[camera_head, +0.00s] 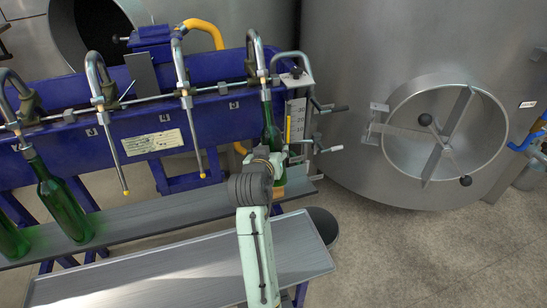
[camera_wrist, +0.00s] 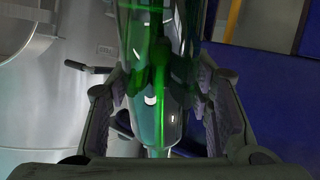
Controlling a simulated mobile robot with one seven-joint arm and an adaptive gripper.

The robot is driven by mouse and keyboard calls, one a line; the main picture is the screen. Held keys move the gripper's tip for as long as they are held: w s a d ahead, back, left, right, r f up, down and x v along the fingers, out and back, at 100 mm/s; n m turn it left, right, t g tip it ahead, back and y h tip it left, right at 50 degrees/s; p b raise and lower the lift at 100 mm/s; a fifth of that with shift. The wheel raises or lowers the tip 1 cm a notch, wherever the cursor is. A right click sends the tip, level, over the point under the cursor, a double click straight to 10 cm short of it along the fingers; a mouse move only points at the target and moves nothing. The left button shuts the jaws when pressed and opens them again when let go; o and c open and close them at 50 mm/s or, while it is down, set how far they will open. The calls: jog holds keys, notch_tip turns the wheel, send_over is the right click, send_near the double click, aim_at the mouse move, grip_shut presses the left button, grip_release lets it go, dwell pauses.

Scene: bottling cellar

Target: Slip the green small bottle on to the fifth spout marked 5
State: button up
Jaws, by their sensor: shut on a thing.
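A small green bottle (camera_head: 269,132) stands roughly upright under the fifth spout (camera_head: 258,62), the rightmost hooked one in the row. Its mouth is close below the spout's fitting, and no bare tube shows beside it, so the tube seems to be inside the neck. In the wrist view the bottle (camera_wrist: 157,45) is between the two fingers (camera_wrist: 160,110).
Two empty spouts (camera_head: 112,145) (camera_head: 195,135) hang with yellow tips to the left. Green bottles (camera_head: 62,205) (camera_head: 8,240) stand at the far left on a grey shelf (camera_head: 150,218). A gauge plate with levers (camera_head: 298,118) is close right of the held bottle. A steel tank (camera_head: 350,60) stands beyond.

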jog(key=shift+w+r, duration=0.1)
jog(key=shift+r, duration=0.25)
jog(key=shift+w+a+f+b, duration=0.15)
jog(key=shift+w+f+b, duration=0.25)
jog(key=shift+b, duration=0.55)
jog(key=shift+w+a+f+m+t+b, duration=0.15)
jog(key=shift+w+f+t+b, duration=0.3)
jog(key=shift+b, duration=0.6)
jog(key=shift+w+a+f+m+t+b, duration=0.15)
jog(key=shift+w+f+t+b, duration=0.25)
jog(key=shift+b, duration=0.65)
jog(key=w+b, duration=0.1)
jog(key=b, duration=0.1)
jog(key=w+f+t+b, duration=0.1)
jog(key=b, duration=0.1)
jog(key=shift+a+m+t, duration=0.25)
jog(key=shift+a+m, duration=0.05)
jog(key=shift+s+f+b, duration=0.15)
jog(key=shift+f+b, duration=0.8)
